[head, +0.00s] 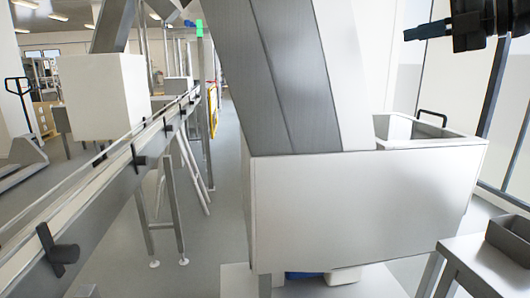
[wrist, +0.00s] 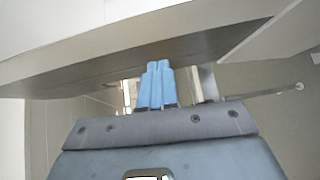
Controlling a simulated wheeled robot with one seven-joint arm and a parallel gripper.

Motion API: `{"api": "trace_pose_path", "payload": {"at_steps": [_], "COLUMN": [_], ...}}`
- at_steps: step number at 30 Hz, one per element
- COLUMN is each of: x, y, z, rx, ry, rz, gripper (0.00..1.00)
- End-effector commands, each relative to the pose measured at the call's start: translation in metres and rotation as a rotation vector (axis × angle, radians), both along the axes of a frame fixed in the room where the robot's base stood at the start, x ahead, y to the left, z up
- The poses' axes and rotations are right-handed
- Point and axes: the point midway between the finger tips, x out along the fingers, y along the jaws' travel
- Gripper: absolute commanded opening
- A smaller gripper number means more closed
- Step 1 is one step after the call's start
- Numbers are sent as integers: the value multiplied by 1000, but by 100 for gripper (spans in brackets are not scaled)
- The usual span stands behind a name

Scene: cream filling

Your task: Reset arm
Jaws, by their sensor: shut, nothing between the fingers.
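My gripper (head: 408,34) shows at the top right of the head view, dark and pointing left, high above the white bin and apart from it. In the wrist view its two light-blue fingers (wrist: 155,84) are pressed together with nothing between them. The rest of my arm runs out of the head view at the top right edge.
A large white bin (head: 355,215) with a steel chute leaning into it stands at centre right. A conveyor rail (head: 100,190) runs along the left, with a white box (head: 103,97) behind it. A steel table (head: 490,262) is at the lower right. Grey floor is open between rail and bin.

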Motion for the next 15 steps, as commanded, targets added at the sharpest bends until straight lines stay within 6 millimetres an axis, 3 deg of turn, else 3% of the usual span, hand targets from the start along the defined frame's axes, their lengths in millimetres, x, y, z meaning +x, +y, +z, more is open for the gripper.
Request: {"api": "trace_pose_path", "payload": {"at_steps": [8,15], "x": [9,18], "y": [2,9], "z": [-42,-104], "rx": [86,210], "ry": [64,161], "rz": [-59,-144], "gripper": [0,0]}}
